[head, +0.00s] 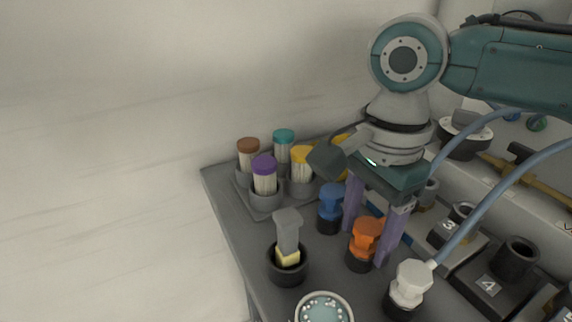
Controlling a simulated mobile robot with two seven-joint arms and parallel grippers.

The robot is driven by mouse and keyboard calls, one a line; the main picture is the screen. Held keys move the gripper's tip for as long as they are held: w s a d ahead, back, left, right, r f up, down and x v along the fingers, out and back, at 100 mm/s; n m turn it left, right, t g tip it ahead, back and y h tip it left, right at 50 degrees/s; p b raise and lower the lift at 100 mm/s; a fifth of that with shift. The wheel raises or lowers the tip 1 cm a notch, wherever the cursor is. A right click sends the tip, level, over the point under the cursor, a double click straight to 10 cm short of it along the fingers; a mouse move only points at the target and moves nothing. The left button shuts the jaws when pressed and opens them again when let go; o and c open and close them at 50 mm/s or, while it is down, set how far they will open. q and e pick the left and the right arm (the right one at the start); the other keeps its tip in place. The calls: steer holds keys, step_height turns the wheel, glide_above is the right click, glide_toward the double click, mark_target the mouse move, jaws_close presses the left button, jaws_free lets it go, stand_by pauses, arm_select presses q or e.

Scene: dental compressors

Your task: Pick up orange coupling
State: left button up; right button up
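The orange coupling (366,237) stands upright in a dark round base on the grey table, right of centre in the head view. My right gripper (366,247) points down over it with its two purple fingers spread apart. In the picture the orange coupling shows between the fingers, nearer the right one. A gap shows on the left finger's side, and I cannot tell whether the right finger touches it. My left gripper is not in view.
A blue coupling (330,203) stands close to the left finger. A white coupling (410,284) with a hose is at front right. A grey piece (288,232) stands in a black cup, and a dish (324,308) is at the front. Capped jars (264,176) stand behind; numbered sockets (488,288) are right.

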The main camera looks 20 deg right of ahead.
jaws_close()
stand_by(0.5)
